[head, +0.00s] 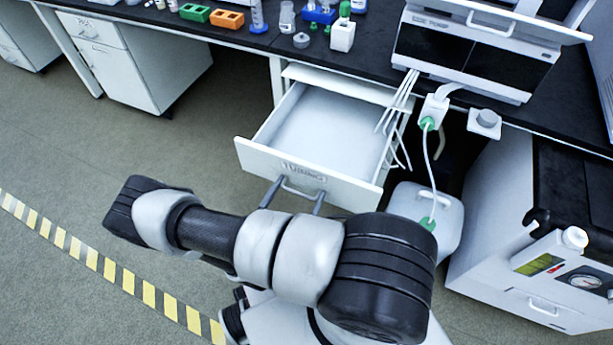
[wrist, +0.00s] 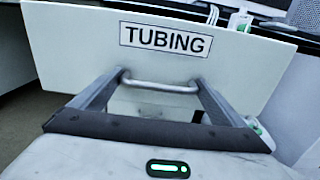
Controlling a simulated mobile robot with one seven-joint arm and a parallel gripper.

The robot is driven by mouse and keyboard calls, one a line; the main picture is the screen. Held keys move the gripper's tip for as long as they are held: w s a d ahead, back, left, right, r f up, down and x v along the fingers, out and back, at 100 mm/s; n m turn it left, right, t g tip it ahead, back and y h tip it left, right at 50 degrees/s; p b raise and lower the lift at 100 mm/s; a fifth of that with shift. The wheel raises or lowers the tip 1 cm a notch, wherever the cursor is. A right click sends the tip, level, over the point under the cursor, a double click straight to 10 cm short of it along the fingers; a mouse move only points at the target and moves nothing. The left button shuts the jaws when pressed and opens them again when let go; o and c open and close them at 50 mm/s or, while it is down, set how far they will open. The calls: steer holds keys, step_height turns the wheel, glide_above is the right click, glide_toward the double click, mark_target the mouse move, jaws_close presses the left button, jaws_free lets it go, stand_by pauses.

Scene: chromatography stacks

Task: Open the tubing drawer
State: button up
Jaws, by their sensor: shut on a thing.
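The tubing drawer (head: 255,160) stands pulled out from under the black bench in the head view, and its white inside looks empty. Its white front carries a TUBING label, clear in the wrist view (wrist: 165,38). The metal bar handle (wrist: 160,86) runs across below the label. My gripper (head: 296,193) is at the handle in the head view. In the wrist view my gripper (wrist: 160,82) has one finger at each end of the bar and is shut on it. My arm covers the floor just in front of the drawer.
White tubes (head: 398,105) hang beside the drawer's right side. A white jug (head: 440,210) stands on the floor to the right, with a line running into it. A white cabinet unit (head: 490,230) is farther right. Open floor (head: 120,190) lies to the left.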

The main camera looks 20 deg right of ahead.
steer(key=shift+v, duration=0.8)
steer(key=o, duration=1.2)
steer(key=p+v, duration=0.1)
steer(key=v, duration=1.6)
steer(key=shift+a, duration=0.2)
steer(key=shift+s, duration=0.1)
